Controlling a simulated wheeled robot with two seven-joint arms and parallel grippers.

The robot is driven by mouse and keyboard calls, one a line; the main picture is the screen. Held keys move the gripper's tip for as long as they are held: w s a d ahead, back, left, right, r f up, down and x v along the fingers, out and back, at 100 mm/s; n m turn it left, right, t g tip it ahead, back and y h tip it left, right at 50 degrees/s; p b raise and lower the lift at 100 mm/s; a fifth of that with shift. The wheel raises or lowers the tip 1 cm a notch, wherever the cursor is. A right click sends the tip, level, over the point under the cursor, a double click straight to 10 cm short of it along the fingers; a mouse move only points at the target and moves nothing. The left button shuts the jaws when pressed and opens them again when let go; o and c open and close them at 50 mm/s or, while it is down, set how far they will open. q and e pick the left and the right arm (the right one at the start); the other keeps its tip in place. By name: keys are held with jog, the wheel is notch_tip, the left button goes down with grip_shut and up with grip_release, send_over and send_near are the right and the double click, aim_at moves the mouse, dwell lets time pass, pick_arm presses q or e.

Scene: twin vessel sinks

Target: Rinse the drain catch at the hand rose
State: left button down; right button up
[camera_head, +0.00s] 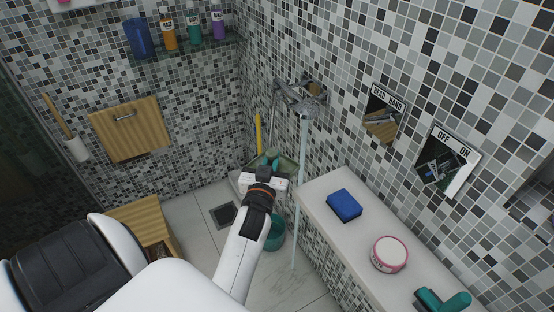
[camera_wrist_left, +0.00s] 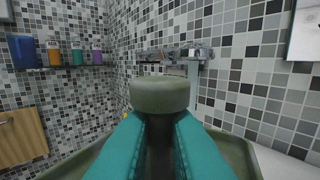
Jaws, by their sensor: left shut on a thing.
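My left gripper (camera_head: 270,158) is shut on the round grey-green knob of the drain catch (camera_wrist_left: 160,93), with its teal fingers either side. The catch's wide grey-green dish (camera_head: 287,166) is held up off the floor, partly hidden by my wrist. Its rim also shows low in the left wrist view (camera_wrist_left: 240,150). A chrome fitting (camera_head: 296,100), which looks like the hand rose, is on the wall above. A thin water stream (camera_head: 299,155) falls from it to the floor, just right of my gripper. I cannot tell whether it touches the dish. My right gripper is not in view.
A ledge (camera_head: 318,188) on the right carries a blue sponge (camera_head: 344,205), a pink-rimmed tub (camera_head: 389,254) and a teal object (camera_head: 442,300). Wall plates read HEAD/HAND (camera_head: 384,110) and OFF/ON (camera_head: 446,160). A teal bucket (camera_head: 276,236) and a dark square drain (camera_head: 223,213) are below.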

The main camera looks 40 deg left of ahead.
pick_arm(q)
jog(key=shift+a, duration=0.1)
jog(key=shift+w+a+f+b, duration=0.1)
jog(key=shift+w+f+b, duration=0.05)
jog(key=shift+w+b, duration=0.35)
jog(key=w+a+f+b, duration=0.1)
jog(key=w+b, duration=0.5)
jog(key=w, duration=0.6)
jog(key=shift+w+a+f, duration=0.3)
jog(key=shift+w+f, duration=0.1)
jog(key=shift+f, duration=0.3)
jog(key=shift+d, duration=0.15)
jog(key=shift+d, duration=0.5)
jog(key=shift+a, duration=0.25)
jog(key=shift+a, duration=0.4)
jog(key=shift+d, duration=0.15)
